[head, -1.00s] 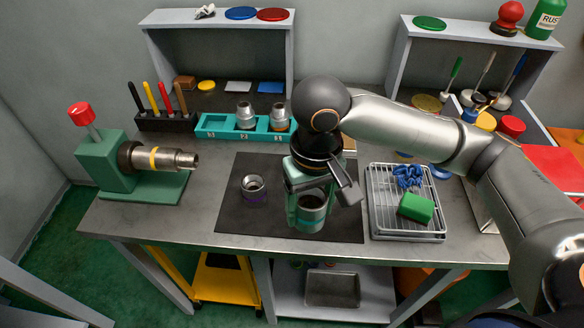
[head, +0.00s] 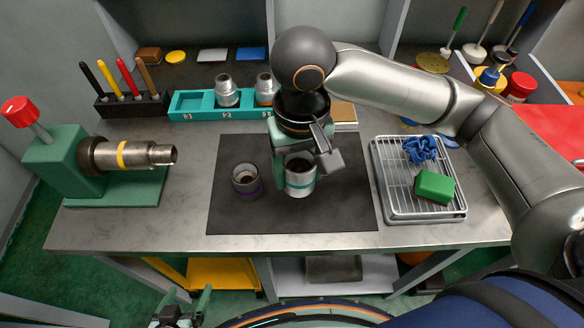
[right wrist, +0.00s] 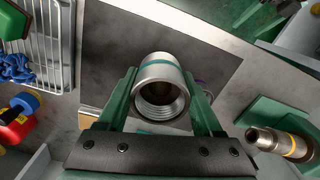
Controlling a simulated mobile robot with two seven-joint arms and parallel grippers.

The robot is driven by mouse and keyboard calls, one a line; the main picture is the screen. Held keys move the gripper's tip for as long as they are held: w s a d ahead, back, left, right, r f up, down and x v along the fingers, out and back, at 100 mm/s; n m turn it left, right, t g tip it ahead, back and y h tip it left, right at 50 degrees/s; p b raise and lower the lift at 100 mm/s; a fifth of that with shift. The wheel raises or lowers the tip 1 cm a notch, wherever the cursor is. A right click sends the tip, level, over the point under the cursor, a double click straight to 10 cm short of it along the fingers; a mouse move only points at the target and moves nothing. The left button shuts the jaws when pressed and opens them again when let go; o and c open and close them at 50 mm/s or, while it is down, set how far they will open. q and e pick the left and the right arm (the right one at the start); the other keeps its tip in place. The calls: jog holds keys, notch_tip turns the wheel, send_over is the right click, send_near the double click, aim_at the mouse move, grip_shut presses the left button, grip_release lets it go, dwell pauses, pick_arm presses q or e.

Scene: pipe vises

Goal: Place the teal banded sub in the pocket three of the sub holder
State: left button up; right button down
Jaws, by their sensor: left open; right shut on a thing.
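The teal banded sub (head: 300,183) is a grey metal cylinder with a teal ring, upright over the dark mat. My right gripper (head: 299,166) is shut on it from above. In the right wrist view the sub (right wrist: 160,88) sits between the fingers, its threaded opening towards the camera. I cannot tell whether it touches the mat. The teal sub holder (head: 207,116) stands at the back; its leftmost pocket, apparently labelled 3, is empty, and the other two hold metal subs (head: 228,92). My left gripper (head: 184,308) is open and empty at the bottom edge, before the table.
A purple banded sub (head: 246,182) stands on the mat (head: 230,218), left of the held one. A green vise (head: 70,160) holds a yellow banded pipe (head: 130,155) at left. A wire rack (head: 390,185) with a green sponge (head: 434,187) is at right.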

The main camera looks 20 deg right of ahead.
jog(key=w+f, duration=0.4)
jog(key=w, duration=0.1)
jog(key=w+d+f+b, duration=0.1)
jog(key=w+f, duration=0.1)
jog(key=shift+w+f, duration=0.35)
jog(key=shift+f, duration=0.8)
jog(key=shift+w+f, duration=0.15)
jog(key=shift+f, duration=0.8)
jog(key=shift+c, duration=0.2)
grip_release()
jog(key=shift+f, duration=0.15)
